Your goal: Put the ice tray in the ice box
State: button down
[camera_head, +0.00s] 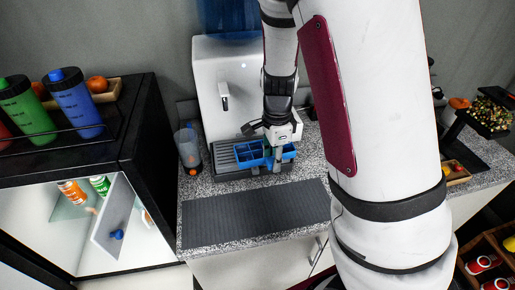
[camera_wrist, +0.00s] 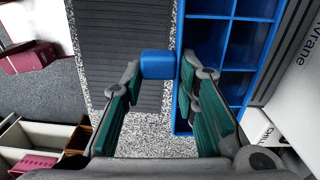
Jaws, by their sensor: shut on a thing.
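The blue ice tray (camera_head: 250,155) has several square compartments and is at the front of a white dispenser, over its dark drip tray. In the wrist view, the ice tray (camera_wrist: 231,45) fills the upper right. My gripper (camera_head: 274,151) is shut on the tray's blue end tab; in the wrist view, my gripper (camera_wrist: 160,72) has a fingertip on each side of it. I cannot tell whether the tray touches the drip tray. At left, a black cabinet has a lit white inside. In it, what looks like the ice box (camera_head: 113,217) has a pale door with a blue knob, apparently ajar.
A blue bottle and a green bottle (camera_head: 27,110) stand on the black cabinet (camera_head: 140,130). A dark ribbed mat (camera_head: 255,213) lies bare on the speckled counter. Small bottles stand inside the cabinet.

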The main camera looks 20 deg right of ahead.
jog(key=s, duration=0.2)
jog(key=s+d, duration=0.2)
jog(key=s, duration=0.1)
jog(key=shift+s+r, duration=0.25)
jog(key=shift+s, duration=0.05)
dwell(0.6)
